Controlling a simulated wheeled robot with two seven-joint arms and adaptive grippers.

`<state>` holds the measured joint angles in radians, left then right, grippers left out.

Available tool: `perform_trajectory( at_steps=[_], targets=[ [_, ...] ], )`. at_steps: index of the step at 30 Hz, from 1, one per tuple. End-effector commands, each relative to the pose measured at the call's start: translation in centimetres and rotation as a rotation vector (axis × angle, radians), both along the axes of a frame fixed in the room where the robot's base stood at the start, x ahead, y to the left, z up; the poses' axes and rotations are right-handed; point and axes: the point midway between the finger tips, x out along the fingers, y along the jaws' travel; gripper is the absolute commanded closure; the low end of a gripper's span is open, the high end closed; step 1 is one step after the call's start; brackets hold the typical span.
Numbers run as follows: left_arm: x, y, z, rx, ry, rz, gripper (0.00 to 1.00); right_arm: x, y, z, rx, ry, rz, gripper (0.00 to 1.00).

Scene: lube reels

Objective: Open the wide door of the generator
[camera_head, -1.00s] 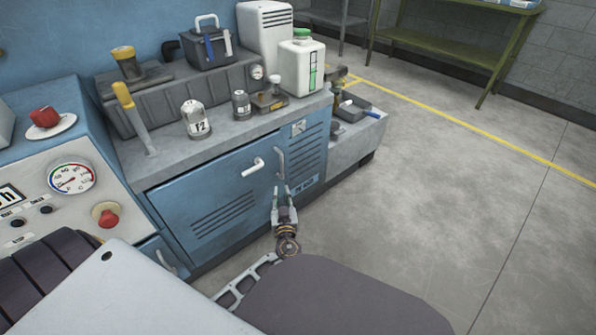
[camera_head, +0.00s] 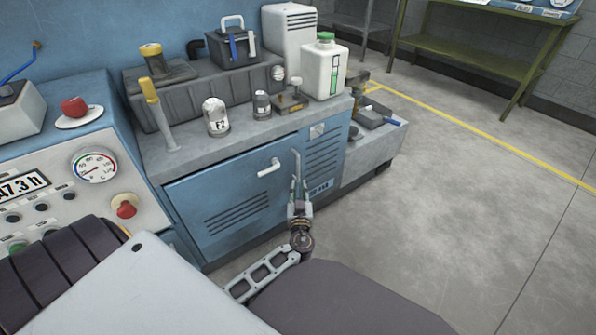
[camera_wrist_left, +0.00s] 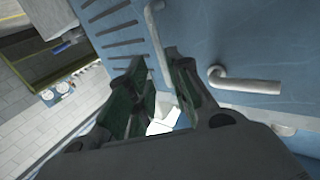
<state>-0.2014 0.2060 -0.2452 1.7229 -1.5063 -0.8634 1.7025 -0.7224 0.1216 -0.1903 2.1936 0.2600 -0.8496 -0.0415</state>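The generator's wide blue door (camera_head: 225,205) is closed, with slots low on it and a pale L-shaped handle (camera_head: 268,167) near its upper right corner. That handle also shows in the wrist view (camera_wrist_left: 245,83). Right of the wide door, a narrow slotted panel (camera_head: 325,160) has an upright bar handle (camera_head: 296,162) at its left edge. My left gripper (camera_head: 299,184) is at the lower end of this bar. In the wrist view, the fingers of my left gripper (camera_wrist_left: 160,75) stand apart with the bar (camera_wrist_left: 157,40) between their tips. Contact is unclear. My right gripper is out of view.
Bottles, a toolbox (camera_head: 235,47) and a white jug (camera_head: 325,67) stand on the cabinet top. A control panel (camera_head: 75,185) with a gauge and red knob is at left. A low ledge (camera_head: 375,140) is at right. The floor (camera_head: 440,200) in front is clear.

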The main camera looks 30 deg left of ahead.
Motion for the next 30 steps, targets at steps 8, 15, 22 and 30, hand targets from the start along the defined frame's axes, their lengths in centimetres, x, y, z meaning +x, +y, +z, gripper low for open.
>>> perform_trajectory(
  at_steps=[8,15,22,30],
  targets=[
    [2.7,1.8,0.0,0.002,0.000,0.000,0.79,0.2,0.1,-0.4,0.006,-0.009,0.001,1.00],
    [4.8,3.2,0.0,0.001,0.000,0.000,0.79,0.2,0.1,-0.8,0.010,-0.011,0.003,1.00],
    [6.7,4.6,0.0,0.001,0.001,0.001,0.79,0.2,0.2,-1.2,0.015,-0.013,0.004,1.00],
    [8.5,5.7,0.0,0.001,0.001,0.000,0.79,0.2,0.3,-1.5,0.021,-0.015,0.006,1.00]
  ],
)
